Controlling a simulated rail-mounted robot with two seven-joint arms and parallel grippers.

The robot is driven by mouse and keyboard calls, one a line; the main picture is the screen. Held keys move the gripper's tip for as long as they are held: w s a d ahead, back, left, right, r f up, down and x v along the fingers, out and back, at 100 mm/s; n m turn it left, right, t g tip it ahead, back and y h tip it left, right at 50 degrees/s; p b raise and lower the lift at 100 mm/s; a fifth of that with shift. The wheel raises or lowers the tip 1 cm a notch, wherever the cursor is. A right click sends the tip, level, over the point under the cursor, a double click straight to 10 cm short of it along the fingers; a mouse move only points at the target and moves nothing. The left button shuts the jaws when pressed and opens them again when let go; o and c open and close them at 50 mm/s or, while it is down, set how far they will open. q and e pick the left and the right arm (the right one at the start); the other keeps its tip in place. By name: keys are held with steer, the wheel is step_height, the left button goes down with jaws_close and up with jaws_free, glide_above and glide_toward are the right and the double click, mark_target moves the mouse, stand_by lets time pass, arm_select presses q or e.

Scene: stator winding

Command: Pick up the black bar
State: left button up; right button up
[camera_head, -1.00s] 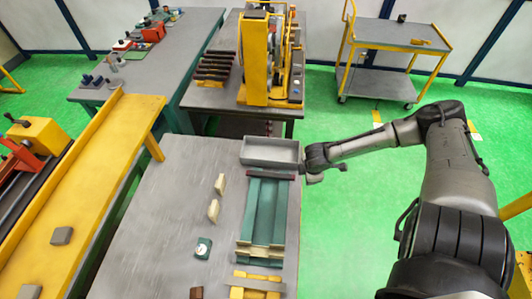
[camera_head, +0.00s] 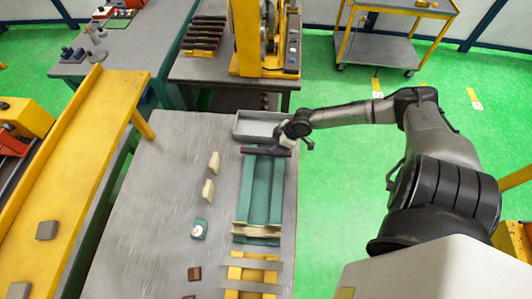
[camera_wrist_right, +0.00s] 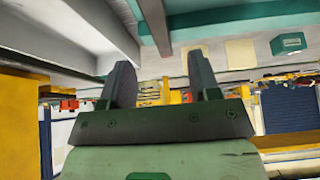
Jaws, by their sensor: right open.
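The black bar (camera_head: 262,151) lies crosswise at the far end of the green fixture (camera_head: 261,190), just in front of the grey tray (camera_head: 240,128). My right gripper (camera_head: 284,138) is at the right part of the bar, close to the tray's right end. In the right wrist view its two dark fingers (camera_wrist_right: 160,85) stand apart with nothing between them. A dark bar (camera_wrist_right: 154,24) shows beyond them, its near end close to the gap; I cannot tell the exact distance. My left gripper is not in view.
Two cream blocks (camera_head: 208,190) and a green block with a white disc (camera_head: 198,229) are left of the fixture. Brown blocks (camera_head: 194,273) and a yellow holder with grey strips (camera_head: 250,272) are at the front. The table's left half (camera_head: 150,200) is clear.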

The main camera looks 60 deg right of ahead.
mark_target(266, 151)
steer(key=shift+x, duration=3.85)
steer(key=shift+s+d+f, duration=0.1)
steer(key=shift+s, duration=0.05)
steer(key=shift+c, duration=0.4)
jaws_close()
